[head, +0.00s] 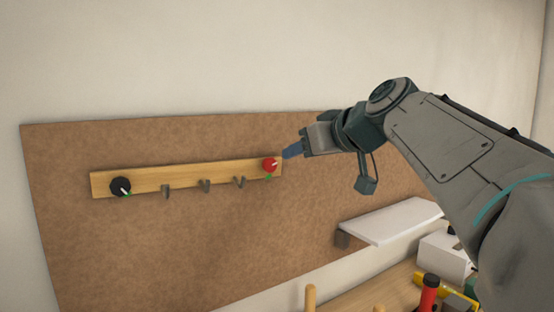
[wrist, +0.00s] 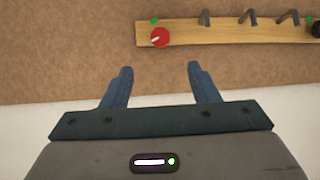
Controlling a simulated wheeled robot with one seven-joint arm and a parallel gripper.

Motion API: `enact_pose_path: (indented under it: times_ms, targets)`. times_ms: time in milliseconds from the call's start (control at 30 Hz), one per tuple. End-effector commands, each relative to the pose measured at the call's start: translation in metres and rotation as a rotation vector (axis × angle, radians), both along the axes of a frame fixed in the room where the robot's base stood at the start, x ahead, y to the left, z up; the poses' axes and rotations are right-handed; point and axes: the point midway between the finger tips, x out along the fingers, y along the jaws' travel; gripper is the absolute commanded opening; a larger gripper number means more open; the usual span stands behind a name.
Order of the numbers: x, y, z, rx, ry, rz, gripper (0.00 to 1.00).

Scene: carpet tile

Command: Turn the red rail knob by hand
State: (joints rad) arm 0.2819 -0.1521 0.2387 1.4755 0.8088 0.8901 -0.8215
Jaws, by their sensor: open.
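The red rail knob (head: 269,165) sits at the right end of a wooden rail (head: 220,179) on a brown board. It has a white pointer line and a green mark close by. In the wrist view the red knob (wrist: 160,37) is just beyond the fingertips, roughly between them and slightly above. My gripper (head: 290,153) is close to the knob, to its right in the head view. In the wrist view my gripper (wrist: 160,70) shows two blue fingers apart, with nothing between them. The fingers do not appear to touch the knob.
A black knob (head: 120,187) is at the rail's left end, with metal hooks (head: 205,186) between the knobs. A white shelf (head: 395,221) juts out at lower right. Below it a wooden bench (head: 350,290) holds a red-and-black item (head: 429,292) and a white box (head: 445,256).

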Motion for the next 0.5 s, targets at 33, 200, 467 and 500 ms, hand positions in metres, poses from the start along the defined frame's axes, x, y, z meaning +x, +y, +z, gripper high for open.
enact_pose_path:
  times_ms: [33,200,467,500]
  targets:
    - [0.002,0.001,0.003,0.001,-0.007,0.003,0.55]
    - [0.018,0.012,-0.003,0.002,-0.007,0.006,0.55]
    - [0.060,0.041,-0.023,0.003,-0.003,0.007,0.55]
    - [0.066,0.046,-0.027,0.003,-0.003,0.007,0.55]
